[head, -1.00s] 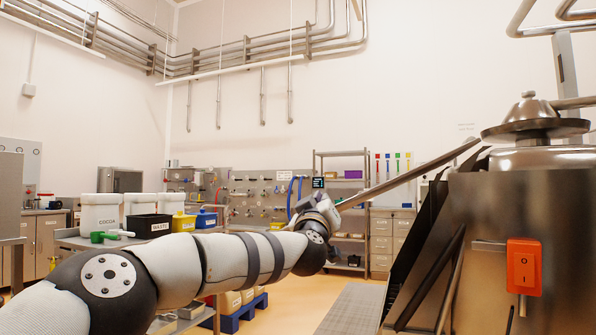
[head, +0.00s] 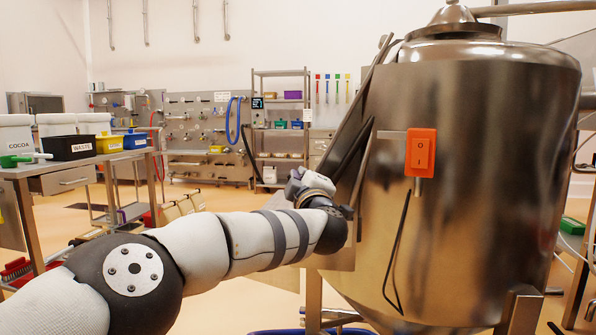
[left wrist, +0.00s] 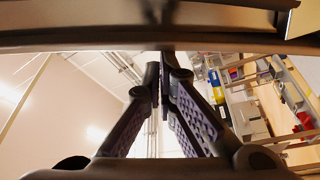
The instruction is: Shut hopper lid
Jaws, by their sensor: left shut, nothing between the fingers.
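The steel hopper (head: 490,150) stands at the right in the head view. Its lid (head: 356,100) looks like a thin steel panel seen nearly edge-on, sloping steeply down and left from the hopper's upper left side. Whether it touches the hopper's mouth cannot be told. My left gripper (head: 300,182) is at the lid's lower end, its fingertips hard to make out. In the left wrist view my left gripper (left wrist: 162,75) is shut and empty, its tips close to a broad dark metal edge (left wrist: 100,38) across the top. Contact is unclear. My right gripper is not in view.
An orange switch box (head: 421,152) is fixed to the hopper's front. A steel bench (head: 60,170) with white bins and a black waste tub (head: 68,148) stands at the left. A shelf rack (head: 280,130) stands behind. Open floor lies between bench and hopper.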

